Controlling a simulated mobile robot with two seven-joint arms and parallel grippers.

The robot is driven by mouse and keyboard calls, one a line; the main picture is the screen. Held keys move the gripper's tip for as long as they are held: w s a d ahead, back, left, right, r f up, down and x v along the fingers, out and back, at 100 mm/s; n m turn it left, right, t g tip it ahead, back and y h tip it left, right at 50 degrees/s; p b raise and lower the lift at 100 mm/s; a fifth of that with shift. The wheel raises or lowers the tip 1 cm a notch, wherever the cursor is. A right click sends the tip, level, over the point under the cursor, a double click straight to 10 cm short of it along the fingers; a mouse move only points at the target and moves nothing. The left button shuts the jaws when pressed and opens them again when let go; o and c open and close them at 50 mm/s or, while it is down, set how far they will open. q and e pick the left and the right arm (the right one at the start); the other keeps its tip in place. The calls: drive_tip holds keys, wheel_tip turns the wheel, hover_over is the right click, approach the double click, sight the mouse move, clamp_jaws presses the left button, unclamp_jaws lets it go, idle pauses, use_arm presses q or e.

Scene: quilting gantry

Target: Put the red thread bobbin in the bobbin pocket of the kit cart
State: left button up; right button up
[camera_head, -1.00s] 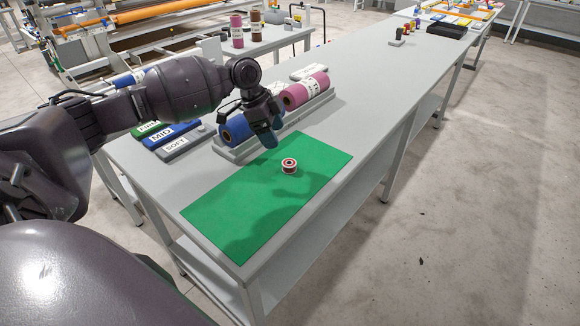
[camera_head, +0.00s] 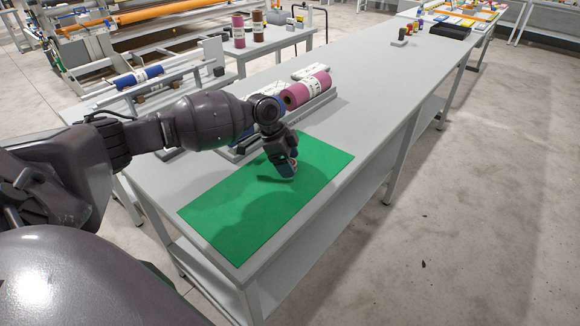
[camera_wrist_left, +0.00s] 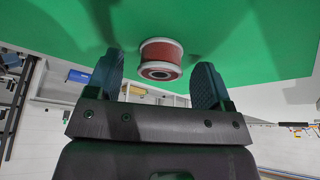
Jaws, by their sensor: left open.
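The red thread bobbin (camera_wrist_left: 161,57) has white rims and stands on the green mat (camera_head: 236,215). In the left wrist view it shows just beyond the fingertips, roughly centred between them. My left gripper (camera_head: 289,169) is low over the mat in the head view and hides the bobbin there. It also shows in the left wrist view (camera_wrist_left: 158,80), with its two blue fingers apart and nothing gripped. My right gripper is not in view. I cannot make out the kit cart or its bobbin pocket.
A pink roll (camera_head: 306,91) lies in a grey rack behind my left arm. Several small spools and a black tray (camera_head: 450,31) stand at the table's far end. The grey table (camera_head: 372,98) is clear between. Its right edge drops to open floor.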

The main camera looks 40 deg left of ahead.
use_arm(q)
drive_tip(key=shift+r, duration=0.1)
drive_tip(key=c, duration=1.1)
wheel_tip(320, 180, up, 20)
drive_tip(key=shift+p, duration=1.15)
